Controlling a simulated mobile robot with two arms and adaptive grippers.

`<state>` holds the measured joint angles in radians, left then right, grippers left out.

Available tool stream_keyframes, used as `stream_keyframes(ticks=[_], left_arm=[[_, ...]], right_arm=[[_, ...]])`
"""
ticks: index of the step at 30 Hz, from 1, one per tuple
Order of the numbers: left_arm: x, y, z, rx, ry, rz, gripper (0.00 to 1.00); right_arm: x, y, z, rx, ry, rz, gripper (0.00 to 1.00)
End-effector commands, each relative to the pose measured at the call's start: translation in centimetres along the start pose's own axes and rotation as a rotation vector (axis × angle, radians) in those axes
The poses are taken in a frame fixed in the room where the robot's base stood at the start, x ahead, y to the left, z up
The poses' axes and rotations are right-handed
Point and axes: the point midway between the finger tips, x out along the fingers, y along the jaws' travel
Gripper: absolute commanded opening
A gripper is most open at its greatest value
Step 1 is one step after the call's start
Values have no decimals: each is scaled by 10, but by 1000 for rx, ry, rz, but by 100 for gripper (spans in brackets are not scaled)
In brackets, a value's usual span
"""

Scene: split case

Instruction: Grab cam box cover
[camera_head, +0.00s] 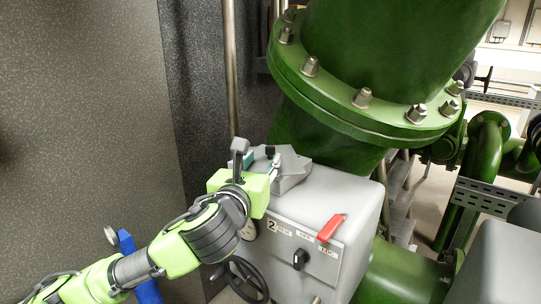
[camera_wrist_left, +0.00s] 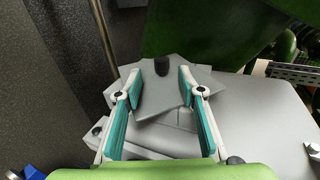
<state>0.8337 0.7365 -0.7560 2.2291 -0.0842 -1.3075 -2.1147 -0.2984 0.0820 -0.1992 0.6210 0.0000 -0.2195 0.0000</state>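The cam box cover (camera_head: 293,168) appears to be the grey angular piece on top of the grey box (camera_head: 330,200). In the left wrist view the cover (camera_wrist_left: 162,97) has a black knob (camera_wrist_left: 161,66) at its far end. My left gripper (camera_head: 268,160) is at the near left side of the cover. In the left wrist view my left gripper (camera_wrist_left: 160,82) is open, with one teal-padded finger on each side of the cover. I cannot tell whether the pads touch it. My right gripper is not in view.
A large green flanged pipe (camera_head: 365,105) rises close behind the cover. The box front has a red handle (camera_head: 331,228), a black switch knob (camera_head: 300,259) and a black handwheel (camera_head: 245,281). A thin vertical pipe (camera_head: 230,70) and a grey wall (camera_head: 80,120) stand to the left.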

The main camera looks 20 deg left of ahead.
Motion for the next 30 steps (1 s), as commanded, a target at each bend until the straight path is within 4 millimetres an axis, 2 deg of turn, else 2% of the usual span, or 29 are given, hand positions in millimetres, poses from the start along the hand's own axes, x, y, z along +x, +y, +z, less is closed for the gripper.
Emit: stream_keyframes(ticks=[8, 12, 21, 22, 26, 30], left_arm=[[32, -3, 4, -1, 3, 2, 36], [48, -3, 2, -1, 2, 1, 36], [53, -4, 1, 0, 0, 0, 36], [53, -4, 1, 0, 0, 0, 34], [53, -3, 1, 0, 0, 0, 0], [53, -3, 2, 0, -2, 0, 0]], right_arm=[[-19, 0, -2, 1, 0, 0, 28], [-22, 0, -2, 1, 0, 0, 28], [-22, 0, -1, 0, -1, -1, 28], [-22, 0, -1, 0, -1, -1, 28], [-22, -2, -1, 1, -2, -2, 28], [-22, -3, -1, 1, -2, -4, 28]])
